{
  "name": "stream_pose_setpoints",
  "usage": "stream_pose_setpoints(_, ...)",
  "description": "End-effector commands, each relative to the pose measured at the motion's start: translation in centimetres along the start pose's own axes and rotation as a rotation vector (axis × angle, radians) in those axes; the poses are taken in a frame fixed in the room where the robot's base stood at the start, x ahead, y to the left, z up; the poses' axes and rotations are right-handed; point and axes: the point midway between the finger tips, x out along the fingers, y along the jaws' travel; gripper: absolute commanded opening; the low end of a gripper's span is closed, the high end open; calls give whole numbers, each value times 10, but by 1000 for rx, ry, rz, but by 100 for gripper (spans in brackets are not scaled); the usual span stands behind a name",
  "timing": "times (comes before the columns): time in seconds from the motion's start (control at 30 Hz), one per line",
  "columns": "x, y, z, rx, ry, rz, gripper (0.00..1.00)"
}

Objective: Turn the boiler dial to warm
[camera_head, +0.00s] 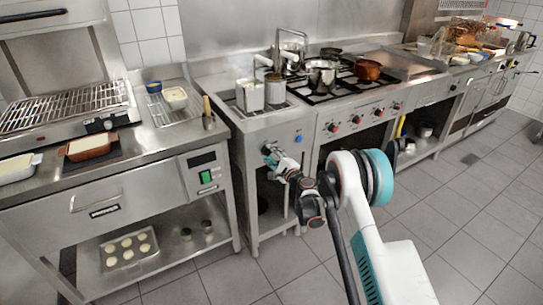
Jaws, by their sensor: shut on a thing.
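The boiler (243,128) is the steel unit with tall metal containers in its top, left of the stove. My arm reaches from the lower right to its front panel. My gripper (268,149) is at the left part of that panel, shut on the boiler dial. The dial is hidden by the fingers, and its setting cannot be read. A blue knob (298,138) shows on the same panel, just right of my gripper and apart from it.
The stove (345,118) with red knobs and pots stands to the right. A steel counter (130,165) with a green switch (206,177) stands to the left. A grill (70,105) is on it. The tiled floor (460,195) is clear at right.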

Motion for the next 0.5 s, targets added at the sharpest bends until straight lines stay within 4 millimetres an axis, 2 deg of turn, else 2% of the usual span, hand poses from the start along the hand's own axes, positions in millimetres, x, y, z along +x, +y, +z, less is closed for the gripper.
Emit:
stream_pose_setpoints(0.03, 0, 1, 0, -1, -1, 1, 36)
stream_pose_setpoints(0.1, 0, 1, 0, 0, -1, 1, 52)
stream_pose_setpoints(0.13, 0, 1, 0, 0, -1, 1, 54)
stream_pose_setpoints(0.5, -3, 0, 0, 1, 0, 0, 54)
